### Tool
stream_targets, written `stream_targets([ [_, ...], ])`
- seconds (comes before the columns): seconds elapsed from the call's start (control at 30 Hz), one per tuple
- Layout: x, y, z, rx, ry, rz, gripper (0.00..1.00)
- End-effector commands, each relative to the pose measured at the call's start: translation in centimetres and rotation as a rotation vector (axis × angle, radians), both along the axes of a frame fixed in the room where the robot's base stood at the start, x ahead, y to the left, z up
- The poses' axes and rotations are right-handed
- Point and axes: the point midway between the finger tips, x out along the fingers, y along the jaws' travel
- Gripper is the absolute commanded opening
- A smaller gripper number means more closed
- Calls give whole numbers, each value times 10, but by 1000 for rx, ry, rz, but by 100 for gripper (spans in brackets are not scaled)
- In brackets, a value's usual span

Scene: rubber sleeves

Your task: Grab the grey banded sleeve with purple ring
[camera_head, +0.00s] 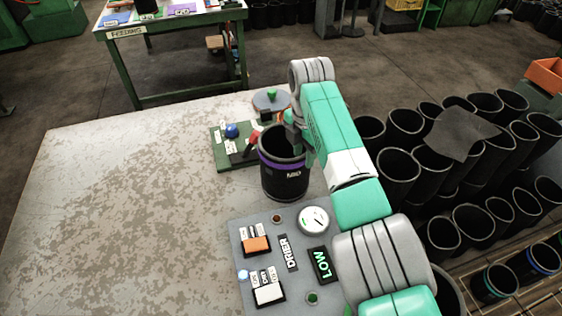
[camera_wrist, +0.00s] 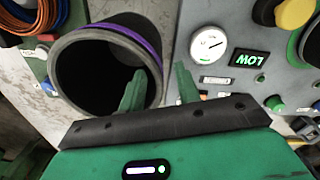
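The dark sleeve with a purple ring (camera_head: 284,180) stands upright on the worn table. The ring runs just below its open top, and a small white label shows on its side. In the wrist view the sleeve (camera_wrist: 75,95) opens toward the camera at the left. My gripper (camera_wrist: 160,75) is open at the sleeve's rim. Its left green finger overlaps the sleeve's mouth and its right finger is outside, with the wall between them and gaps visible. In the head view my gripper (camera_head: 298,132) is at the sleeve's right rim, partly hidden by my arm.
A grey drier panel (camera_head: 240,222) with a gauge and LOW display lies in front of the sleeve. A green board (camera_head: 222,160) with a blue knob and red lever is behind left. Several black sleeves (camera_head: 398,170) stand at the right. The table's left (camera_head: 120,210) is clear.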

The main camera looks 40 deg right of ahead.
Motion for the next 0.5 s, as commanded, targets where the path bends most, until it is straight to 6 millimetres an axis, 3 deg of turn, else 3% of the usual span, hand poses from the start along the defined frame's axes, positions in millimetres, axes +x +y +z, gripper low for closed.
stream_targets([
  [0.07,0,1,-14,1,2,0,33],
  [0.27,0,1,-23,0,0,0,33],
  [0.5,1,3,-64,0,1,0,33],
])
